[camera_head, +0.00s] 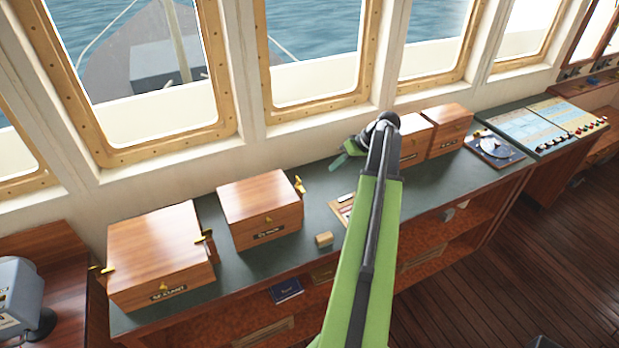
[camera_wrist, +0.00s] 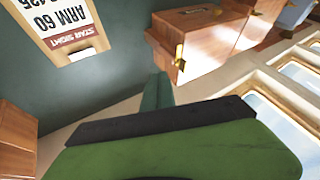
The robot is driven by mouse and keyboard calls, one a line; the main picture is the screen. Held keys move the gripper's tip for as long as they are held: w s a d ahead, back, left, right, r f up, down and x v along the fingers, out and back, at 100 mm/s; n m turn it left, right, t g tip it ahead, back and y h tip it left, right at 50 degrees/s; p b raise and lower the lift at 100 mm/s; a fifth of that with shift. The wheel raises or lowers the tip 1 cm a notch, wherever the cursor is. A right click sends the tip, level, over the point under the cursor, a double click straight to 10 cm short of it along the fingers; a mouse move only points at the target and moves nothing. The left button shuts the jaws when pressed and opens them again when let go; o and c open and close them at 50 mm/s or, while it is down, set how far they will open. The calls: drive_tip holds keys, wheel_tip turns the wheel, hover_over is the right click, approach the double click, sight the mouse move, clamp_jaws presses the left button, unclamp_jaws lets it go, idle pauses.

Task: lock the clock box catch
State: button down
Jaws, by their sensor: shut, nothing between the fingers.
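Several wooden boxes stand on the dark green counter. Their labels are too small to read surely, so I cannot tell by label which is the clock box. The second box from the left (camera_head: 262,200) has a brass catch (camera_head: 300,186) at its right end and a small brass fitting (camera_head: 268,219) on its front; its lid looks down. This box (camera_wrist: 205,30) and its brass catch (camera_wrist: 180,56) also show in the wrist view. My gripper (camera_head: 340,161) is shut and empty, over the counter right of that box and apart from it. It also shows in the wrist view (camera_wrist: 156,92).
The leftmost box (camera_head: 160,250) has brass fittings at its ends. Two boxes (camera_head: 446,132) stand right of my arm. Windows line the back.

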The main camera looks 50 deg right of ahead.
sight(300, 184)
drive_tip(key=a+r+b+x, duration=0.1)
drive_tip(key=a+b+x, duration=0.1)
drive_tip(key=b+x, duration=0.5)
drive_tip(key=x, duration=0.5)
drive_tip(key=shift+a+r+b, duration=0.2)
drive_tip(key=shift+a+b, duration=0.1)
drive_tip(key=shift+b, duration=0.1)
